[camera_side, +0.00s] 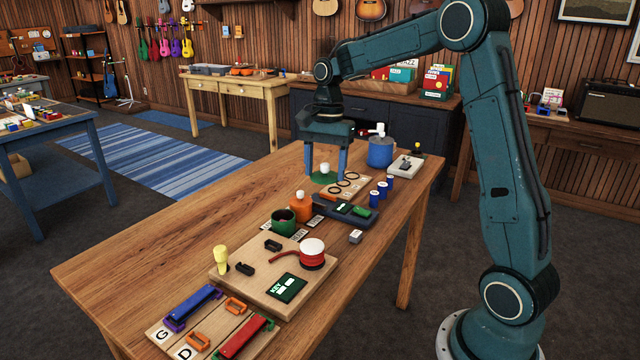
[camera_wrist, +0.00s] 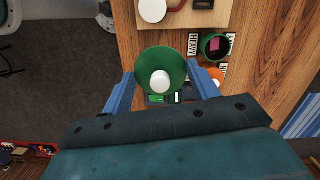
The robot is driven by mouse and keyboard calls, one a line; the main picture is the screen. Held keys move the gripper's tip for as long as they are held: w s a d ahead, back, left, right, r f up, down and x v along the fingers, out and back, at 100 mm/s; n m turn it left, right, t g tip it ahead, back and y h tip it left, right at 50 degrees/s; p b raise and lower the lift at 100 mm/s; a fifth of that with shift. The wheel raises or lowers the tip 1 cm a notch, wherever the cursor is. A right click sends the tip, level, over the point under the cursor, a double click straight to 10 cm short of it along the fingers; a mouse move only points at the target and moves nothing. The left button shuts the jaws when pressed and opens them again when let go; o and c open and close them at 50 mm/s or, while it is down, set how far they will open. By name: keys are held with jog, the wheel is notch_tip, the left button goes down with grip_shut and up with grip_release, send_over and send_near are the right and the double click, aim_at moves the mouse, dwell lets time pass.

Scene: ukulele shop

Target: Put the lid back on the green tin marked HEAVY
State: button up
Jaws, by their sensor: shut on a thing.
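My gripper (camera_side: 325,173) is shut on a round green lid with a white knob (camera_side: 324,179). In the wrist view the lid (camera_wrist: 148,62) sits between the two blue fingers (camera_wrist: 161,78), seen from above. The green tin (camera_side: 284,222) stands open on the table, with something reddish inside. It is nearer the side camera than the lid. In the wrist view the tin (camera_wrist: 204,47) is up and right of the lid, apart from it, beside a label reading HEAVY (camera_wrist: 193,44).
An orange tin with a white top (camera_side: 300,207) stands close behind the green tin. A wooden board (camera_side: 240,268) with a red-and-white round item (camera_side: 312,254) lies in front. A dark tray (camera_side: 345,213), small blue cylinders (camera_side: 375,199) and a blue pot (camera_side: 380,153) stand nearby. The table's left side is clear.

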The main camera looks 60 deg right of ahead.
jog(key=w+f, duration=0.7)
jog(key=w, duration=0.6)
jog(key=shift+w+d+f, duration=0.15)
jog(key=shift+d+f, duration=0.1)
jog(key=shift+f, duration=0.15)
jog(key=shift+f, duration=0.15)
jog(key=shift+f, duration=3)
jog(key=shift+f, duration=0.2)
jog(key=o, duration=1.4)
jog(key=shift+c, duration=0.2)
jog(key=shift+r, duration=0.15)
